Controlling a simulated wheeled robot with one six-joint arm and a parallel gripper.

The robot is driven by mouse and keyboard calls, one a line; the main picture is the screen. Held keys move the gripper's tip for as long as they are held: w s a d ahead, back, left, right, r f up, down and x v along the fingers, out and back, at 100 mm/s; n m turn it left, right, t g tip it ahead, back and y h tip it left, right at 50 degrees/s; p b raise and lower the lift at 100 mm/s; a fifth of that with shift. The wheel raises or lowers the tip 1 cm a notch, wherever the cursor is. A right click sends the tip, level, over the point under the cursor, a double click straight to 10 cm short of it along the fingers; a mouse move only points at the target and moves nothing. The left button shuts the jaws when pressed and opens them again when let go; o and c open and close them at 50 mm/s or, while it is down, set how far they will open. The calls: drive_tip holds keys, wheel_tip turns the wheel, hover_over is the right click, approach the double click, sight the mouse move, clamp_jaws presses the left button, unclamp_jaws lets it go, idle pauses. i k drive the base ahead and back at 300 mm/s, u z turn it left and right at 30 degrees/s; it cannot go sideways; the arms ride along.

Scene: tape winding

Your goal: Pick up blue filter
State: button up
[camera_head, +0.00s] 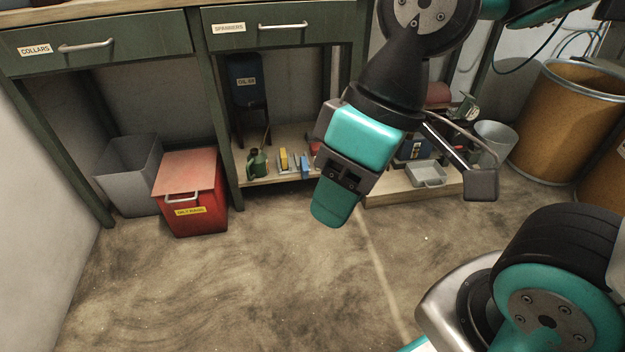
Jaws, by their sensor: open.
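A small blue item (305,166), which looks like the blue filter, stands on the low shelf (262,181) under the bench. It is next to a yellow item (284,160) and just left of my arm in the picture. My gripper (406,200) hangs in front of the bench, pointing down, with its fingers spread wide. Nothing shows between the fingers. The gripper is nearer to the camera than the shelf and apart from the blue item. My gripper and arm hide part of the shelf to the right of it.
A green jug (258,163) stands left of the yellow item, below a blue oil tank (247,80). A red lidded bin (190,200) and grey bin (128,175) stand at left. A grey tray (427,174) and brown drum (562,125) are at right. The front floor (240,290) is clear.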

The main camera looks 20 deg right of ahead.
sight(303, 167)
drive_tip(key=i, duration=1.1)
drive_tip(key=u, duration=0.55)
